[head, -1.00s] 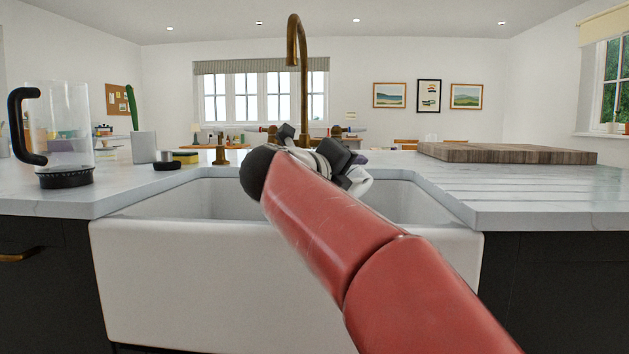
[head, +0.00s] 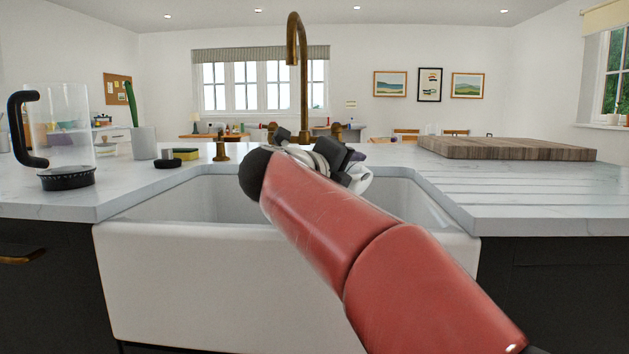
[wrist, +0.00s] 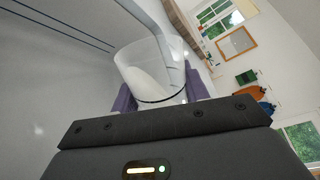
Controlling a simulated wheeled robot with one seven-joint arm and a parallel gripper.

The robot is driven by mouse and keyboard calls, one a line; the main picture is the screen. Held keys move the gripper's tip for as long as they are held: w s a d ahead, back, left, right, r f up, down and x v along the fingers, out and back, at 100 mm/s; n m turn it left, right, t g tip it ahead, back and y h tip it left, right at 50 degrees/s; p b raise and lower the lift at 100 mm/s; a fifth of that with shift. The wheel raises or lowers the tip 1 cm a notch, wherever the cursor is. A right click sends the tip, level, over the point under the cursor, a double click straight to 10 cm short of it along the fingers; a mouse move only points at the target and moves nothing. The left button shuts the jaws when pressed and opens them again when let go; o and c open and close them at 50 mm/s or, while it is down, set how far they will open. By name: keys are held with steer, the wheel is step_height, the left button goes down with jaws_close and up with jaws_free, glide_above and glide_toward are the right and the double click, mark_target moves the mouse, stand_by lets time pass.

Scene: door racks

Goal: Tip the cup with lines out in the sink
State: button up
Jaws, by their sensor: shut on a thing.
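In the wrist view a pale, see-through cup (wrist: 148,62) with a thin dark line around it sits between the purple fingers of my gripper (wrist: 160,92). The gripper is shut on the cup. The cup looks tilted, and a white area shows inside it; I cannot tell whether that is liquid.
A brass faucet (head: 303,85) rises behind the sink. A clear jug with a black handle (head: 68,125), a grey pot (head: 144,143) and a sponge (head: 186,154) stand on the left counter. A wooden board (head: 505,149) lies on the right counter.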

steer(key=shift+r+n+p, duration=0.35)
steer(key=shift+n+p, duration=0.25)
steer(key=shift+p, duration=0.75)
steer(key=shift+w+a+r+n+p, duration=0.35)
steer(key=shift+w+a+n+p, duration=0.25)
steer(key=shift+p, duration=1.5)
steer(key=shift+a+r+n+g+h+p, duration=0.1)
steer(key=shift+r+n+g+h+p, duration=0.3)
steer(key=shift+n+p, duration=0.8)
